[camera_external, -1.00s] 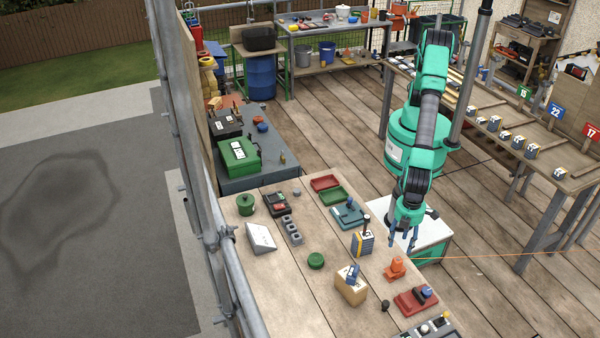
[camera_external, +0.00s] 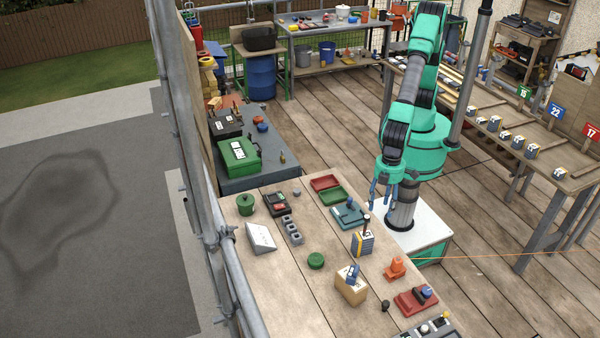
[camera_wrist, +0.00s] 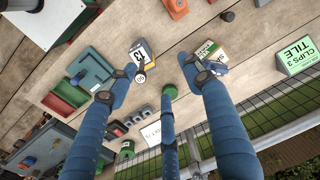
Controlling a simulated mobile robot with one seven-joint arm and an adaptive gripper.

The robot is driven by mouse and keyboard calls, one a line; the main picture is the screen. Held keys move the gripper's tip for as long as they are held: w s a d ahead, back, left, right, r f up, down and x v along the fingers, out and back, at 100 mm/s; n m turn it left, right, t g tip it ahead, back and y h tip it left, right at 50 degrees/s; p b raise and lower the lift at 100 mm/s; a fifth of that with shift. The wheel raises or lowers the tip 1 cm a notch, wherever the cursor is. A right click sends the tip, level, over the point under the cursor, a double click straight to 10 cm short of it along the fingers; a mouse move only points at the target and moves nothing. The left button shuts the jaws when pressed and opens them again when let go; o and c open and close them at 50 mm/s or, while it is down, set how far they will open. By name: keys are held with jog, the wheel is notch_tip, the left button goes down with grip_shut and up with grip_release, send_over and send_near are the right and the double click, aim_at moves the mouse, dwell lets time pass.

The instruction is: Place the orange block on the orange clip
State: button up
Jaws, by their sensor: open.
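An orange item (camera_external: 396,267) stands near the right edge of the wooden workbench in the outside view. It has an upright part above a wider base; it is too small to tell block from clip for certain. Part of an orange piece (camera_wrist: 177,8) shows at the top edge of the wrist view. My gripper (camera_external: 380,204) is above the bench's right edge, up-left of the orange item in the outside view and apart from it. Its blue fingers (camera_wrist: 157,85) are open, with nothing held between them.
A blue-and-yellow box (camera_external: 362,243) stands close below my gripper. A tan box (camera_external: 351,289) with a blue piece on top and a red base (camera_external: 415,301) with a blue piece are farther forward. Green (camera_external: 316,261) and teal (camera_external: 348,215) items lie nearby.

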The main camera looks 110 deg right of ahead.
jog(key=s+d+r+t, duration=0.1)
jog(key=d+r, duration=0.6)
jog(key=d, duration=0.3)
jog(key=s+d+r+t, duration=0.1)
jog(key=s+d+r, duration=0.1)
jog(key=d+r, duration=0.65)
jog(key=s+d+r, duration=0.1)
jog(key=d+r, duration=0.4)
jog(key=d, duration=0.6)
jog(key=s+d+r+m+t, duration=0.1)
jog(key=s+d+r+t, duration=0.2)
jog(key=s+d, duration=1.9)
jog(key=shift+s+h, duration=0.15)
jog(key=shift+h, duration=0.15)
notch_tip(320, 180, down, 6)
jog(key=b, duration=0.6)
jog(key=shift+f, duration=0.15)
